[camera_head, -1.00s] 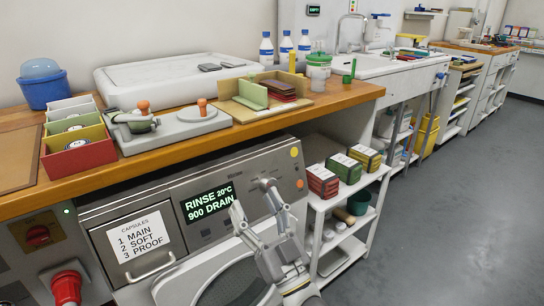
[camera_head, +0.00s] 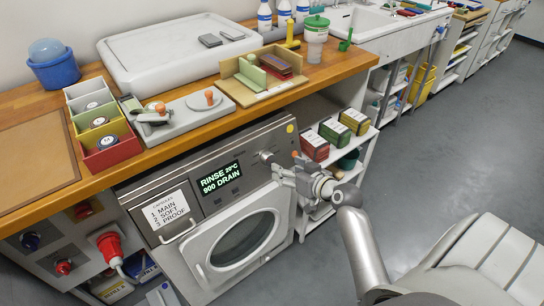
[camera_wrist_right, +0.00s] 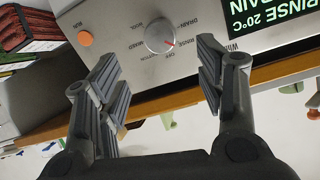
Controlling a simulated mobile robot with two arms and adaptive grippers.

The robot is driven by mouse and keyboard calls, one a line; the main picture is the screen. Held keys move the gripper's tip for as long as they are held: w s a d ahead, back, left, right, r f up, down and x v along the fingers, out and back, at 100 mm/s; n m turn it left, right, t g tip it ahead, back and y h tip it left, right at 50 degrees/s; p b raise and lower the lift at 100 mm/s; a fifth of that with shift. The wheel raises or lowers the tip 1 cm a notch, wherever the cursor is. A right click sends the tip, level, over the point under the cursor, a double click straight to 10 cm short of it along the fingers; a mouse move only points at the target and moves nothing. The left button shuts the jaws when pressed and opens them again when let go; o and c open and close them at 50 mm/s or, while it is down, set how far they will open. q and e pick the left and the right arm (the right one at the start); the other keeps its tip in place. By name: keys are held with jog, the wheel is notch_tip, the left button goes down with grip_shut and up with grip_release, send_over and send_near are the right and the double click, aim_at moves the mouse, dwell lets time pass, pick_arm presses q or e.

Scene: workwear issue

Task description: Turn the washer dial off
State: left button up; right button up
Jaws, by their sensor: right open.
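My right gripper (camera_head: 276,175) is just below and right of the dial. In its wrist view the open, empty fingers (camera_wrist_right: 160,75) frame the dial from either side, with no visible contact. My left gripper is not in view.
An orange button (camera_wrist_right: 85,38) sits beside the dial. A white shelf cart (camera_head: 318,222) with red and green boxes stands right of the washer. The counter (camera_head: 345,72) edge overhangs the panel. Grey floor (camera_head: 445,150) at right is clear.

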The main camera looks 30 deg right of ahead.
aim_at(271, 160)
jog(key=x, duration=0.9)
jog(key=shift+w+a+f, duration=0.1)
jog(key=shift+w, duration=0.1)
jog(key=c, duration=1)
jog(key=shift+c, duration=0.2)
